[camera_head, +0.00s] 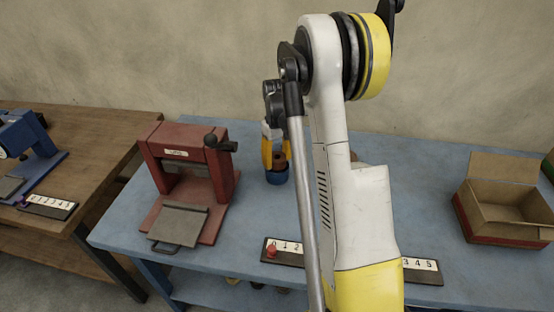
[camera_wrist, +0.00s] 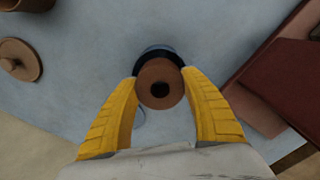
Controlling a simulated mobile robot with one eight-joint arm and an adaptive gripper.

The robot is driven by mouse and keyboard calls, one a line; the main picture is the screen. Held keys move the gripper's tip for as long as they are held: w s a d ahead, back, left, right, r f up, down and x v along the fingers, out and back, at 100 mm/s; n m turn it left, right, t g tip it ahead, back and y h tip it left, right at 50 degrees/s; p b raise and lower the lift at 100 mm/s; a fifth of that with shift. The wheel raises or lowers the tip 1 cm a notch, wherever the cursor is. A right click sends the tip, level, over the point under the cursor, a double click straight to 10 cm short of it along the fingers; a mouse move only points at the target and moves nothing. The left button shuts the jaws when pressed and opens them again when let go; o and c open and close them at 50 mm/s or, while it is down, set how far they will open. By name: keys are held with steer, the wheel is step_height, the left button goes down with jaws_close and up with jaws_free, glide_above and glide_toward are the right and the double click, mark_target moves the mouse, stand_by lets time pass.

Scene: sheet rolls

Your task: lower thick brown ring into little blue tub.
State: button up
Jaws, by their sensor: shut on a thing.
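The thick brown ring (camera_wrist: 160,68) is between the two yellow fingers of my gripper (camera_wrist: 159,82) in the wrist view, its dark hole facing the camera. My gripper is shut on it. The little blue tub (camera_wrist: 158,49) shows just beyond the ring, its dark inside partly covered by the ring. In the head view the tub (camera_head: 277,178) stands on the blue table, with my gripper (camera_head: 276,158) and the brown ring (camera_head: 282,161) just above it. My arm hides part of this area. I cannot tell whether the ring's lower edge is inside the rim.
A red press (camera_head: 186,165) stands left of the tub. A number strip (camera_head: 430,266) lies at the table's front, partly behind my arm. An open cardboard box (camera_head: 500,222) is at the right. A round wooden lid (camera_wrist: 17,62) lies upper left in the wrist view.

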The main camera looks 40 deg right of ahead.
steer(key=shift+f+b, duration=0.45)
steer(key=shift+f, duration=0.15)
steer(key=o, duration=1.6)
steer(key=shift+r, duration=0.2)
steer(key=shift+r+p, duration=2.6)
steer(key=shift+r, duration=1.25)
steer(key=shift+s+f, duration=0.1)
